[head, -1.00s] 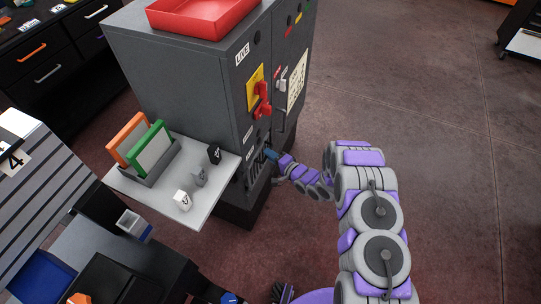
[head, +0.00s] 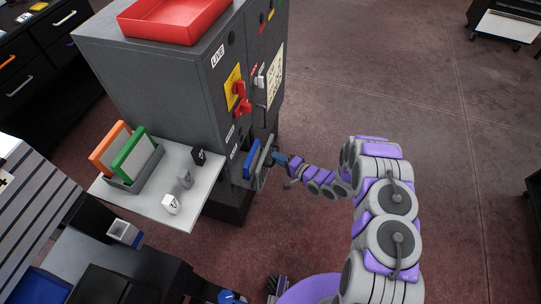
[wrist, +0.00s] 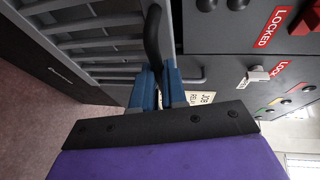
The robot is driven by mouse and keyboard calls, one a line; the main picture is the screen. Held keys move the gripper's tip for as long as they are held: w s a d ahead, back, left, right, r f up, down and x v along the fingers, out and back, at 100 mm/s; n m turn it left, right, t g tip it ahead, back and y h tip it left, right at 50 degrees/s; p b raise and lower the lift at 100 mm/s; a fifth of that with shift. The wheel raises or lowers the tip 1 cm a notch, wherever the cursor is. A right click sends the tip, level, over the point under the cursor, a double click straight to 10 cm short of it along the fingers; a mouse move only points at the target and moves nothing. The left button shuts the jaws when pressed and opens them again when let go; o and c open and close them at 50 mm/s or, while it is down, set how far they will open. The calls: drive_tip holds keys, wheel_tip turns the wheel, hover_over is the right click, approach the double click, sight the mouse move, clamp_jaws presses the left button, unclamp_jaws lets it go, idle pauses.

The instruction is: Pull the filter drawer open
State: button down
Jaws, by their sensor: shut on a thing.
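The filter drawer's grey front (head: 264,162) stands out from the lower front of the dark grey cabinet (head: 165,85). A blue panel (head: 252,160) shows behind that front, between it and the cabinet. In the wrist view, the slatted drawer front (wrist: 95,45) has a black bar handle (wrist: 152,35). My gripper (head: 279,159) is at the drawer front, its blue fingers (wrist: 157,88) shut on the handle. The fingers hide the gripped part of the handle. How deep the drawer is cannot be seen.
A white side shelf (head: 140,200) holds an orange frame (head: 108,148), a green frame (head: 133,150) and small blocks. A red tray (head: 170,18) sits on top of the cabinet. A red switch handle (head: 241,101) is above the drawer.

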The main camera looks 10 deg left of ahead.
drive_tip(key=shift+s+d+f, duration=0.1)
drive_tip(key=shift+d, duration=0.6)
drive_tip(key=shift+s+d+f, duration=0.1)
drive_tip(key=shift+d, duration=0.55)
drive_tip(key=c, duration=1.2)
unclamp_jaws()
drive_tip(key=shift+w+a, duration=0.1)
drive_tip(key=shift+r, duration=0.1)
drive_tip(key=p+v, duration=0.2)
drive_tip(key=v, duration=1.5)
drive_tip(key=shift+p, duration=0.4)
drive_tip(key=shift+d, duration=0.25)
